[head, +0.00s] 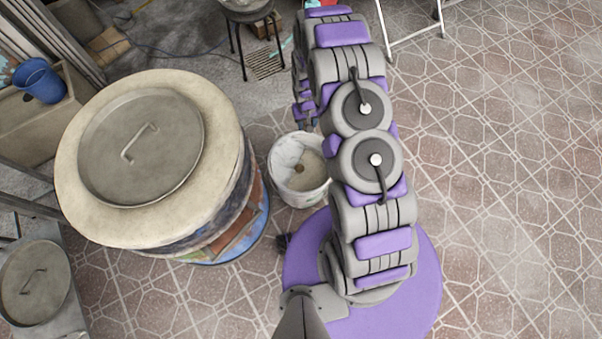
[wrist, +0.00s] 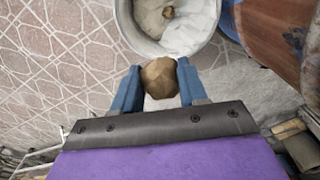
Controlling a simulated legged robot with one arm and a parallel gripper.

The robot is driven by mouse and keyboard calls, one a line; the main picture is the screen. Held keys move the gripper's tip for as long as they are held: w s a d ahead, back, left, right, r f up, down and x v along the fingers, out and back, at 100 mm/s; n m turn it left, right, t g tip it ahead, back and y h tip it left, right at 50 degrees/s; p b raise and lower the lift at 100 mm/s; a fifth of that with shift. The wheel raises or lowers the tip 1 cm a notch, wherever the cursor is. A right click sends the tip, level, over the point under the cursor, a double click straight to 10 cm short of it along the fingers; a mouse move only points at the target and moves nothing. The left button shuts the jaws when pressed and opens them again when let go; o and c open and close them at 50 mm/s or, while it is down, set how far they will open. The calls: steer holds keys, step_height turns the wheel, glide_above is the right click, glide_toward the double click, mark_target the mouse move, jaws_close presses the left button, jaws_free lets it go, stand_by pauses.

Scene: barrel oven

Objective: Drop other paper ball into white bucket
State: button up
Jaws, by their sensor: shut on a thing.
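The white bucket (head: 283,189) stands on the tiled floor between the barrel oven and my arm in the head view. It also shows at the top of the wrist view (wrist: 207,42). A small brown paper ball (head: 299,169) lies inside it; in the wrist view that ball (wrist: 168,12) is near the top edge. The other paper ball (wrist: 160,78), brown and crumpled, is between the blue fingers of my gripper (wrist: 158,84). My gripper is shut on it. In the wrist view the held ball appears just below the bucket's rim. In the head view the fingertips are hard to make out.
The barrel oven (head: 222,213) with a round metal lid (head: 141,165) stands close left of the bucket. A blue bucket (head: 40,80) is at the far left. A white metal frame (head: 412,36) stands at the top. Tiled floor on the right is clear.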

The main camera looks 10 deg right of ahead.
step_height(320, 180, down, 18)
steer(key=s+b, duration=0.2)
steer(key=shift+s+a, duration=0.15)
steer(key=shift+a, duration=0.25)
steer(key=shift+o, duration=0.2)
steer(key=shift+d+f, duration=0.1)
steer(key=shift+f, duration=0.55)
step_height(320, 180, down, 5)
steer(key=shift+r+b, duration=0.1)
steer(key=shift+b, duration=1.1)
steer(key=o, duration=1.2)
step_height(320, 180, up, 17)
steer(key=p, duration=0.4)
steer(key=shift+r, duration=0.15)
